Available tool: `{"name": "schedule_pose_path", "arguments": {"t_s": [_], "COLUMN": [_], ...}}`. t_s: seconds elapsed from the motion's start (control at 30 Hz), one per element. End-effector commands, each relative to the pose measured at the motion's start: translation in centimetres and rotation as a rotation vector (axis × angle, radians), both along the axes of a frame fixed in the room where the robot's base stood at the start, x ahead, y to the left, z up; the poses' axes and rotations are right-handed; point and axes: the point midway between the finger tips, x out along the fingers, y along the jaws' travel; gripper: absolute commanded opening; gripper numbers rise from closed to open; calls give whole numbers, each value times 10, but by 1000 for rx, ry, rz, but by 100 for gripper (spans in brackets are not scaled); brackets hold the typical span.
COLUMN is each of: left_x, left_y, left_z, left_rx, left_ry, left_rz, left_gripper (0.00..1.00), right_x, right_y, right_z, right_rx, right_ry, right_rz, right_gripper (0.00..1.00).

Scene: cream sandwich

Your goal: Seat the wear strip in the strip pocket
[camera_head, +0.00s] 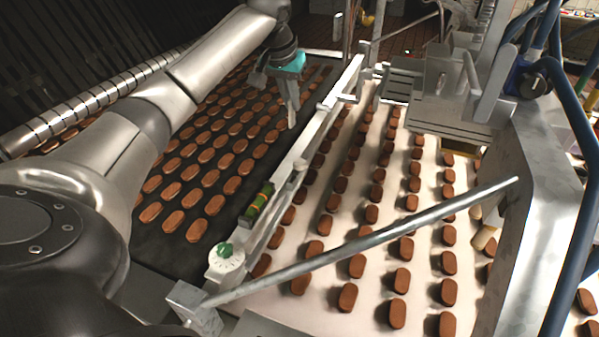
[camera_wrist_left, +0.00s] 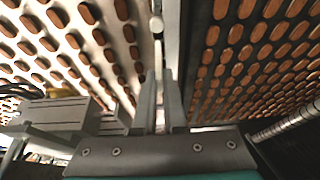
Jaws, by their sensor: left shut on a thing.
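My left gripper (camera_head: 291,122) hangs with its fingers down over the dark belt, close beside the metal rail. In the left wrist view its two fingers (camera_wrist_left: 159,92) are close together, shut on a narrow pale piece (camera_wrist_left: 159,112), which I take to be the wear strip. The fingers hide most of it, and in the head view it cannot be told apart from them. The metal rail (camera_head: 319,124) runs lengthwise between the dark and white belts. I cannot make out the strip pocket in either view. My right gripper is not in view.
The dark belt (camera_head: 150,243) and the white belt (camera_head: 330,230) carry rows of brown biscuits. A slanting metal bar (camera_head: 370,240) crosses over the white belt. A metal housing (camera_head: 455,85) stands at upper right.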

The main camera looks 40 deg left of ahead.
Motion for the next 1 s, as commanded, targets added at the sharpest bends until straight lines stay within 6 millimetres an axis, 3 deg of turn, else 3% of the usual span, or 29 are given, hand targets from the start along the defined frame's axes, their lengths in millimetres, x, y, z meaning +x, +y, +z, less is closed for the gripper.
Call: {"name": "schedule_pose_path", "arguments": {"t_s": [0.2, 0.43, 1.0], "left_x": [-2, -2, -1], "left_y": [0, 0, 0], "left_z": [-61, -119, -186], "left_rx": [0, -1, 0], "left_ry": [7, 6, 3], "left_rz": [-1, 0, -1], "left_gripper": [0, 0, 0], "right_x": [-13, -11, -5], "right_y": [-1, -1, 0], "right_z": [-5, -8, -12], "right_rx": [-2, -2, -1], "right_ry": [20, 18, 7], "right_rz": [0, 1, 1], "right_gripper": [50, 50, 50]}}
